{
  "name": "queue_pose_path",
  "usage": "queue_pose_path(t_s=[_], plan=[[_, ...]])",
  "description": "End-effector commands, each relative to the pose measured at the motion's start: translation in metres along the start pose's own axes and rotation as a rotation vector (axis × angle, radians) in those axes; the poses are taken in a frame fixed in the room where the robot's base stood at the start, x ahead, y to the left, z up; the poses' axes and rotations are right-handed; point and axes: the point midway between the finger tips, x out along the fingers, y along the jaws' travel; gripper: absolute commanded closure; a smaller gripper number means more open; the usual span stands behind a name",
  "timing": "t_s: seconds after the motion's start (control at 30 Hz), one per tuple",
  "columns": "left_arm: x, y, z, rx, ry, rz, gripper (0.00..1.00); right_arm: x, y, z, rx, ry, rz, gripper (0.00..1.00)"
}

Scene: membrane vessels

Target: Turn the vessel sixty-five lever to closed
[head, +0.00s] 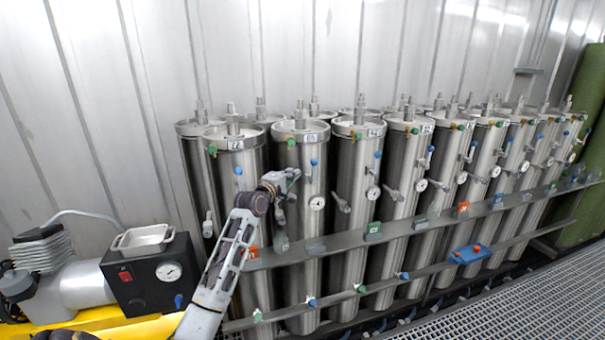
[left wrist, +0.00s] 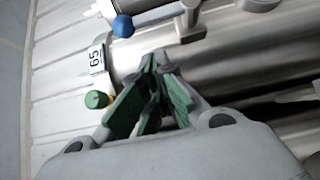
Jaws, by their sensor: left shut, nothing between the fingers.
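Vessel sixty-five is a steel cylinder; its label (left wrist: 96,58) reads 65 in the left wrist view. A green-ended fitting (left wrist: 97,99) with a yellow part sits near the label, and a blue knob (left wrist: 123,26) is on the other side. I cannot tell which fitting is the lever. My left gripper (left wrist: 160,62) is shut and empty, its green-padded fingers together in front of the vessel. In the head view my left gripper (head: 294,175) is in front of the second front-row vessel (head: 298,240), below a green knob (head: 292,142). My right gripper is not in view.
Several similar steel vessels (head: 350,210) stand in a row behind grey rails (head: 400,225). A black pump box (head: 140,285) with a gauge is at the left. A blue box (head: 468,253) with red buttons sits on the lower rail. Metal grating (head: 510,305) covers the floor at right.

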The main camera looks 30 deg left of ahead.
Motion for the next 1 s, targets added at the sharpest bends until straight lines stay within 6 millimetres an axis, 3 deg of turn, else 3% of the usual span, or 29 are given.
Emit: queue_pose_path(t_s=[0.4, 1.0], plan=[[0.028, 0.001, 0.026, 0.0, 0.0, 0.001, 1.0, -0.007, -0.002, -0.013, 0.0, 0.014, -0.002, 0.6], [0.03, 0.001, 0.029, -0.001, 0.0, 0.001, 1.0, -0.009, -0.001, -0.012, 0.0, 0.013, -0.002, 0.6]])
